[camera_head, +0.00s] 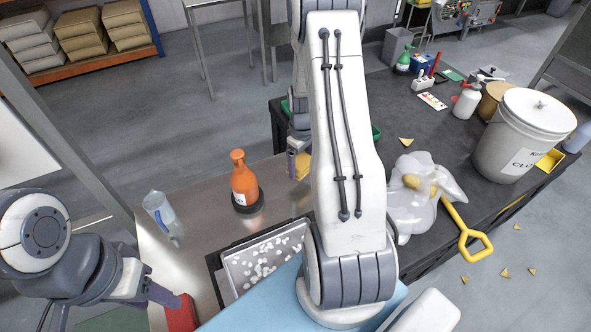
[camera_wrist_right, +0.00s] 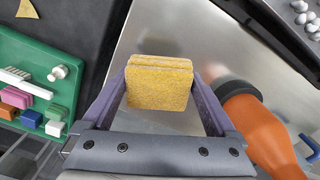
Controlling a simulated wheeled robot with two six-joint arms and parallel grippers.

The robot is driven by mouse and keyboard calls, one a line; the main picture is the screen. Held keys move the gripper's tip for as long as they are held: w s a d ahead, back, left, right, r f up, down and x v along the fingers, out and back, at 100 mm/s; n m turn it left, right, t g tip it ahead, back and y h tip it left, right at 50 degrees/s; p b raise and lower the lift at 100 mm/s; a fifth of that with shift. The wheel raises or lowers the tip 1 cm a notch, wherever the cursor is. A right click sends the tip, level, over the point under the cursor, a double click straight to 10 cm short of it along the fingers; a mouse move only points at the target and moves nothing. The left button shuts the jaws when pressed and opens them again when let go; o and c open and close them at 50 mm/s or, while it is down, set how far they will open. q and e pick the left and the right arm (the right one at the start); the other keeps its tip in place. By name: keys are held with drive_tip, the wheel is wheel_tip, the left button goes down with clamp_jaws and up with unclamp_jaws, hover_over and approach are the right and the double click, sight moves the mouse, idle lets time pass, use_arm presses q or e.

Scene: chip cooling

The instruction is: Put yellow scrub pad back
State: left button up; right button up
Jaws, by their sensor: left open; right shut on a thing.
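The yellow scrub pad (camera_wrist_right: 158,84) is a thick, square, rough pad. In the right wrist view it stands between the two purple fingers of my right gripper (camera_wrist_right: 160,95), which is shut on it over bare steel. In the head view the pad (camera_head: 302,166) shows beside my right arm, which hides most of that gripper. My left gripper (camera_head: 158,291) is open at the lower left, close to a red object (camera_head: 182,313). I cannot tell whether they touch.
An orange bottle (camera_head: 244,180) stands close to the pad. A green tray (camera_wrist_right: 65,75) holds several coloured blocks and a brush.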

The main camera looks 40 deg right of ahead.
sight(295, 181)
drive_tip(key=shift+w+a+f, duration=0.55)
drive_tip(key=shift+w, duration=0.2)
drive_tip(key=shift+f, duration=0.25)
wheel_tip(295, 181, down, 3)
drive_tip(key=shift+f+p, duration=0.1)
drive_tip(key=shift+p, duration=0.75)
drive_tip(key=shift+f, duration=0.2)
drive_tip(key=shift+f, duration=0.2)
drive_tip(key=o, duration=1.2)
drive_tip(key=shift+o, duration=0.2)
